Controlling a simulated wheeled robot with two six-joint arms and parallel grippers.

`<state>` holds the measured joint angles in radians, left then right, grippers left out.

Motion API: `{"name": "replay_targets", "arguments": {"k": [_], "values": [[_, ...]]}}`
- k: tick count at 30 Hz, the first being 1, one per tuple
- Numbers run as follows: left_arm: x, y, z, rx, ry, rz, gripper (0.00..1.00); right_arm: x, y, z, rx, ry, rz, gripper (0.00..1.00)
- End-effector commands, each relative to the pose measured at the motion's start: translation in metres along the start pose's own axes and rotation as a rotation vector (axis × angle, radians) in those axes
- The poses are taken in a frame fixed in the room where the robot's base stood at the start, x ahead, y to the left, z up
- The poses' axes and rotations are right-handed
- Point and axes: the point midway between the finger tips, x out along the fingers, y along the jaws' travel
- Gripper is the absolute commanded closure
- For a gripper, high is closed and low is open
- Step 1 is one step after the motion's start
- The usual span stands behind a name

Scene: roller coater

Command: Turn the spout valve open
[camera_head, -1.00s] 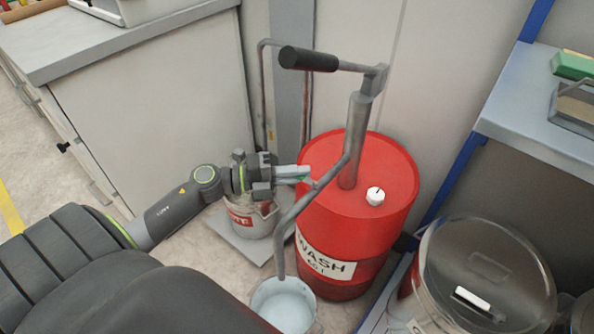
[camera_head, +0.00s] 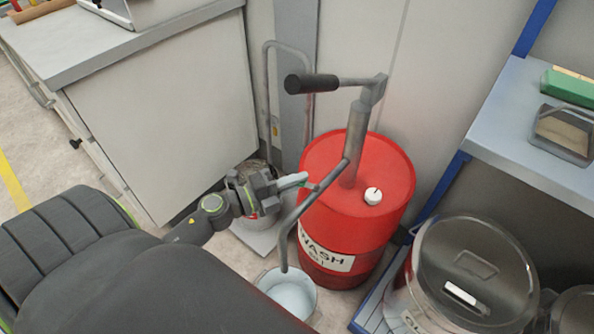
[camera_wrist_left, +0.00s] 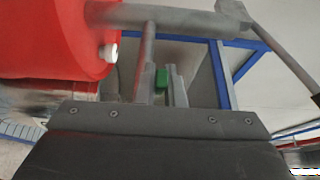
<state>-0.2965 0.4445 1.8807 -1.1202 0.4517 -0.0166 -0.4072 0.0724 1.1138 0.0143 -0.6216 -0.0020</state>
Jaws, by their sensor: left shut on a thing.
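The red wash drum (camera_head: 345,215) stands at the middle right with a hand pump on top. Its grey spout pipe (camera_head: 290,222) bends down over a white bucket (camera_head: 290,292) of pale liquid. My left gripper (camera_head: 302,181) reaches the spout's upper bend, fingers towards the pipe. In the left wrist view the small green valve handle (camera_wrist_left: 161,82) sits between the two fingers, and the gripper (camera_wrist_left: 162,88) is shut on it. The fingers mostly hide the valve in the head view. My right gripper is not in view.
The pump's crank has a black grip (camera_head: 311,83) above the drum. A second bucket (camera_head: 258,215) stands behind my left gripper. A grey cabinet (camera_head: 165,120) stands at the left.

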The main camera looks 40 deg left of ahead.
Motion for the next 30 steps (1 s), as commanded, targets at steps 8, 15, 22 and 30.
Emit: {"name": "replay_targets", "arguments": {"k": [8, 15, 22, 30], "values": [[-0.004, -0.001, -0.004, -0.002, -0.088, 0.002, 1.00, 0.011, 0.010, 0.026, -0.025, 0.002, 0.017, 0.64], [-0.005, 0.000, -0.006, -0.002, -0.142, 0.001, 1.00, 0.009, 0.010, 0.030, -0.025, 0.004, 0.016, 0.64], [-0.006, 0.001, -0.007, -0.001, -0.170, 0.002, 1.00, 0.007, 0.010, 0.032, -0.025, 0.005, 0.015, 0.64], [-0.006, 0.001, -0.007, -0.001, -0.176, 0.002, 1.00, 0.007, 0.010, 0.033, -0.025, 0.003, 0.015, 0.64]]}}
